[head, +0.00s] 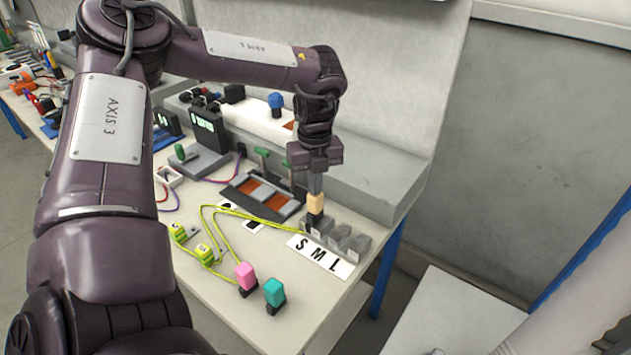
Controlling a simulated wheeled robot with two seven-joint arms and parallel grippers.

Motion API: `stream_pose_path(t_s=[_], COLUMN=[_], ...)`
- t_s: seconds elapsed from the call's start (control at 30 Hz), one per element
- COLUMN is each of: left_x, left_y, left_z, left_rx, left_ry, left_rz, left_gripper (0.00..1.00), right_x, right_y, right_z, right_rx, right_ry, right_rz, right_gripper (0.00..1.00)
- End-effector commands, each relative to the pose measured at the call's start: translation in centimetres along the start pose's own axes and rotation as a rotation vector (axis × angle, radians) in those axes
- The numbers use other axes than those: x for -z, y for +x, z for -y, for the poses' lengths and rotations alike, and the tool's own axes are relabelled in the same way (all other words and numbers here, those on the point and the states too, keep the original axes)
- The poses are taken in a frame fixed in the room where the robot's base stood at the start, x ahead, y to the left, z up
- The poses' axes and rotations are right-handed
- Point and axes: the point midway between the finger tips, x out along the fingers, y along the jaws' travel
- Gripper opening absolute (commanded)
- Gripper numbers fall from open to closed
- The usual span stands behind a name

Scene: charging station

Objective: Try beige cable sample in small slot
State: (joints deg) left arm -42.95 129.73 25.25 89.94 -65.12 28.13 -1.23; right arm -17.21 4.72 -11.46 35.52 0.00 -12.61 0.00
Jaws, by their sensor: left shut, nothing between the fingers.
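The beige cable sample (315,204) with a dark lower end stands upright at the left end of the grey slot row (340,239), at the S end. How deep it sits in the small slot cannot be told. The white label (320,256) reads S, M, L in front of the row. My left gripper (315,190) points down right above the sample, with its fingers shut and nothing held; whether the tips touch its top is unclear. My right gripper is not in view.
A pink sample (245,276) and a teal sample (274,292) stand at the table's front. A yellow-green cable (240,213) with two plugs lies left of the slots. A dark tray (262,195) sits behind. The table's right edge is close to the slot row.

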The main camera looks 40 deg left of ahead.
Motion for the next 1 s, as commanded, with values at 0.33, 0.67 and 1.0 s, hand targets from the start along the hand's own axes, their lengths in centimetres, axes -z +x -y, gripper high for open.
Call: stream_pose_path(t_s=[0.33,0.67,1.0], left_x=[-0.1,-0.2,-0.1], left_y=[-2.7,-7.5,-9.8], left_z=[0.1,0.1,0.0], left_rx=[0.003,0.004,0.001], left_ry=[0.0,-0.001,-0.001], left_rz=[0.003,0.005,0.001], left_gripper=[0.0,0.0,0.0], right_x=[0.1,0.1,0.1], right_y=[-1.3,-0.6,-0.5], right_z=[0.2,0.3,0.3], right_rx=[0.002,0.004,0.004], right_ry=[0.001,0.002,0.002], right_rz=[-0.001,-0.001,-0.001], right_gripper=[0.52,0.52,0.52])
